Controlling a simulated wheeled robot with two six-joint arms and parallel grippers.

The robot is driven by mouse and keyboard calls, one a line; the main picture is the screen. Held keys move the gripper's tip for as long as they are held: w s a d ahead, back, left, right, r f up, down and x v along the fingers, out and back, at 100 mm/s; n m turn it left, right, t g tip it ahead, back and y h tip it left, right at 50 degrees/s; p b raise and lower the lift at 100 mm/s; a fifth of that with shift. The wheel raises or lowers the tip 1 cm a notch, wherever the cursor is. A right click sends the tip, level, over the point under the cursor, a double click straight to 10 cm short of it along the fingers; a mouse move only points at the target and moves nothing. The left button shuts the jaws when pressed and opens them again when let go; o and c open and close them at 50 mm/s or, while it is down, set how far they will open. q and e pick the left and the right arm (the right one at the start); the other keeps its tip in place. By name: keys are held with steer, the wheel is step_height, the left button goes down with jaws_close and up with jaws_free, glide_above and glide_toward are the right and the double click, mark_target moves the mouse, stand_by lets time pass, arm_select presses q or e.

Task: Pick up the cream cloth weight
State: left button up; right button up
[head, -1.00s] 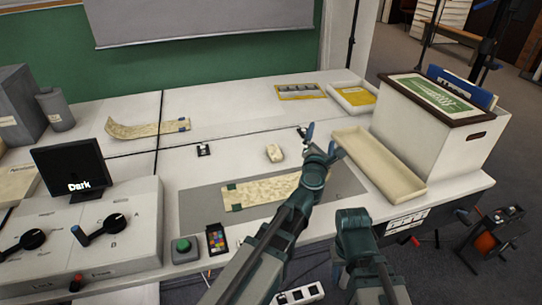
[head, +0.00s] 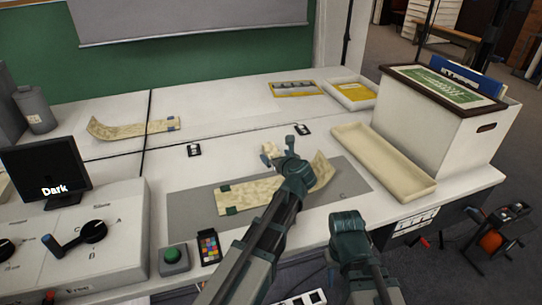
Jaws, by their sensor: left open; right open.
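The cream cloth weight (head: 269,148) is a small pale lump on the white table, just beyond the grey mat. My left gripper (head: 277,151) is at the weight, with one finger at its near left side and the other to its right. It is open, and the arm and hand hide part of the weight. I cannot tell whether the fingers touch it. My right gripper (head: 348,222) is low at the front, near the table's edge, away from the weight; it is open, though its fingertips are hard to make out.
A curled cream strip (head: 262,190) lies on the grey mat (head: 188,212) under my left arm. A long cream tray (head: 385,165) and a white box (head: 440,125) stand to the right. A green button (head: 173,254) and colour card (head: 209,246) are at front left.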

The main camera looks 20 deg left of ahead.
mark_target(272, 150)
arm_select(q)
steer(key=shift+b+x, duration=0.3)
steer(key=shift+x, duration=1.2)
steer(key=b+x, duration=0.1)
steer(key=x, duration=0.3)
steer(key=shift+w+d+b, duration=0.15)
steer(key=shift+w+b, duration=0.2)
steer(key=shift+w, duration=0.05)
steer(key=shift+w+a+f, duration=0.1)
steer(key=shift+w+a, duration=0.15)
steer(key=shift+c, duration=0.3)
jaws_close()
